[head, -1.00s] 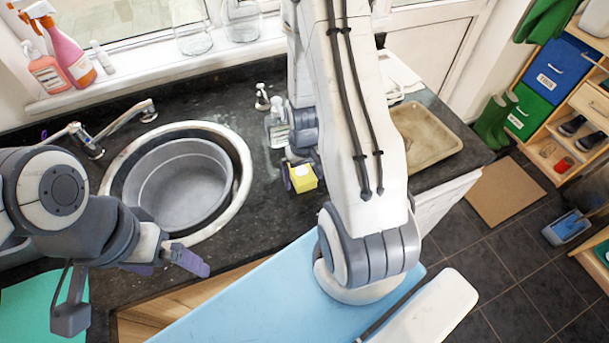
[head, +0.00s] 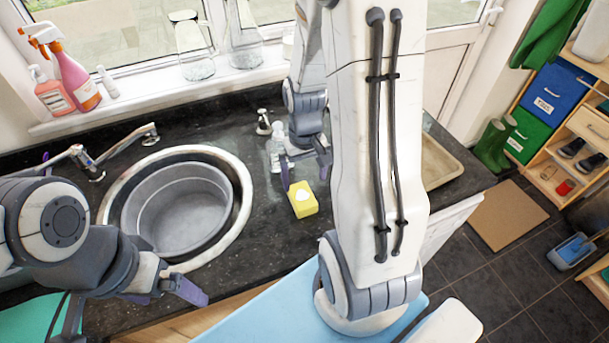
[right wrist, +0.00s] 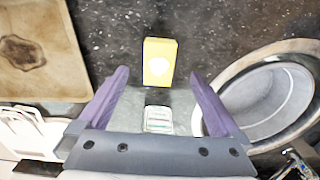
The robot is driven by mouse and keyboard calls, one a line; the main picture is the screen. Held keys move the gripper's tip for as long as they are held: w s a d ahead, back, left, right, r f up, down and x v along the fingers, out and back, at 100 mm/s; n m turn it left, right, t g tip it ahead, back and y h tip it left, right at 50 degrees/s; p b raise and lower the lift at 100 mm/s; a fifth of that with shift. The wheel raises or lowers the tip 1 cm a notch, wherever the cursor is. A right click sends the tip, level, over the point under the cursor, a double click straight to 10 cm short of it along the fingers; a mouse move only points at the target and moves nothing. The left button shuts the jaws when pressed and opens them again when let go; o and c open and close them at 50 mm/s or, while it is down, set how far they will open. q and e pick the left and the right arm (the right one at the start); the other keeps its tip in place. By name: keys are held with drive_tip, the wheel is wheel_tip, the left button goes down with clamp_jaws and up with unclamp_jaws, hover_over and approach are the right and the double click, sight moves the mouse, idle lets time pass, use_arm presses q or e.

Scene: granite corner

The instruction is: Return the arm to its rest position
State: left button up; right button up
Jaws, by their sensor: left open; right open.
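My right arm (head: 375,150) reaches across the middle of the head view, over the counter. Its gripper (head: 305,174) is open and empty, above and behind a yellow block with a white mark (head: 303,200). In the right wrist view the gripper (right wrist: 158,76) has its two purple fingers spread, and the yellow block (right wrist: 159,50) lies beyond them on the dark counter, apart from both. My left gripper (head: 165,290) is open and empty near the front edge of the sink, at the left. Part of the left arm is cut off by the frame.
A round sink with a grey basin (head: 178,210) and a tap (head: 120,140) is at left. A clear soap bottle (head: 277,148) stands close to my right gripper. A tan tray (head: 440,162) is right of my arm. A light blue board (head: 270,318) is in front.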

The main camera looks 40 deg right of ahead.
sight(305, 201)
idle(0.6)
wheel_tip(305, 201, down, 10)
drive_tip(key=shift+f+p, duration=0.25)
drive_tip(key=shift+p, duration=0.1)
drive_tip(key=shift+r, duration=0.15)
idle(0.4)
